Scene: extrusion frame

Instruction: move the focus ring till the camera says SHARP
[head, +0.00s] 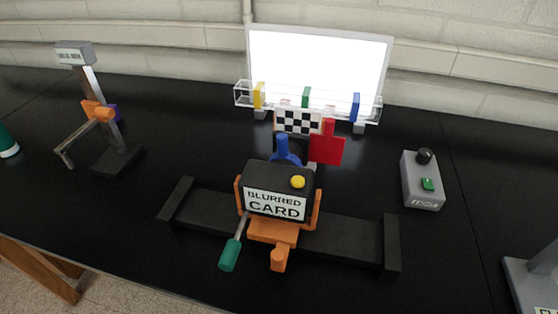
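A black camera (296,174) sits on an orange carriage (272,232) on a dark rail. Its rear screen (275,205) reads "BLURRED CARD". A yellow button (298,181) is on its top. Beyond the body, a blue part with an upright tab (283,150) shows around the lens area; it may be the focus ring, mostly hidden by the body. A red paddle (327,146) stands at its right. A green-handled lever (230,254) hangs at the carriage's left, and an orange knob (279,259) is in front. A checkered card (298,122) stands behind. Neither gripper is in view.
A bright white panel (318,65) stands at the back, with a clear rack (330,101) holding yellow, green and blue pieces. A grey control box (422,180) is at the right. A stand with an orange clamp (97,110) is at the left. The black table between them is clear.

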